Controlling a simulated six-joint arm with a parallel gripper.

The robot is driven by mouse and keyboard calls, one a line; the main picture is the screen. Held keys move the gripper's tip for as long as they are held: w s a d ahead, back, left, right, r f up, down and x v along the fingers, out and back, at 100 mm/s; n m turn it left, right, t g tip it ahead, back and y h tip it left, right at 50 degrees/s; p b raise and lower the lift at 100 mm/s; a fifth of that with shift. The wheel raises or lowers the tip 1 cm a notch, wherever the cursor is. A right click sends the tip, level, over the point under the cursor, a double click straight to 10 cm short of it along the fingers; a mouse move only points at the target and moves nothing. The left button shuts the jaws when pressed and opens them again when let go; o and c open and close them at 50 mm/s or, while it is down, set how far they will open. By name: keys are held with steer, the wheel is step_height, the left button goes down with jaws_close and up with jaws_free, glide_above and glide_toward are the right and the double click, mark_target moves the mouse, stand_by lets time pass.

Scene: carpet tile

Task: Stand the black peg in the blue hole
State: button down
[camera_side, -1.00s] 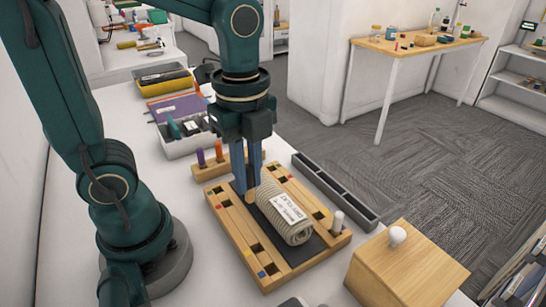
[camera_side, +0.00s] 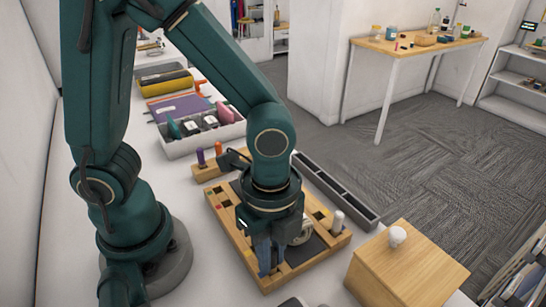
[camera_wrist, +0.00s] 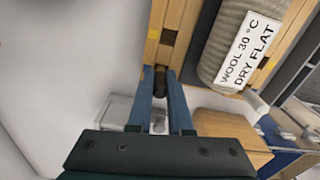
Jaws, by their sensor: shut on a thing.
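My gripper (camera_side: 266,262) is low over the near-left end of the wooden board (camera_side: 240,235). It points down. In the wrist view my gripper (camera_wrist: 160,76) is shut on the dark peg (camera_wrist: 160,84), whose short upper part shows between the fingertips, against the end of the board's rail (camera_wrist: 154,45). The peg is hidden behind the fingers in the side view. The blue hole cannot be made out, as the fingers cover that end of the board. I cannot tell whether the peg's lower end is inside a hole.
A rolled knit with a label (camera_wrist: 240,50) lies on the board beside my gripper. A white peg (camera_side: 338,220) stands at the board's right corner. A wooden box (camera_side: 405,270) is at the right, a dark trough (camera_side: 335,190) behind, and a peg block (camera_side: 208,173) at the far left.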

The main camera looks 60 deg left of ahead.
steer(key=shift+f, duration=0.15)
steer(key=c, duration=0.8)
jaws_free()
steer(key=shift+c, duration=0.2)
step_height(320, 180, up, 11)
steer(key=shift+r, duration=0.4)
steer(key=a+n+t, duration=0.5)
steer(key=a+n, duration=0.4)
steer(key=n, duration=0.7)
steer(key=shift+s+a+r+t, duration=0.2)
steer(key=shift+s+a+t, duration=0.05)
steer(key=shift+s+t, duration=0.05)
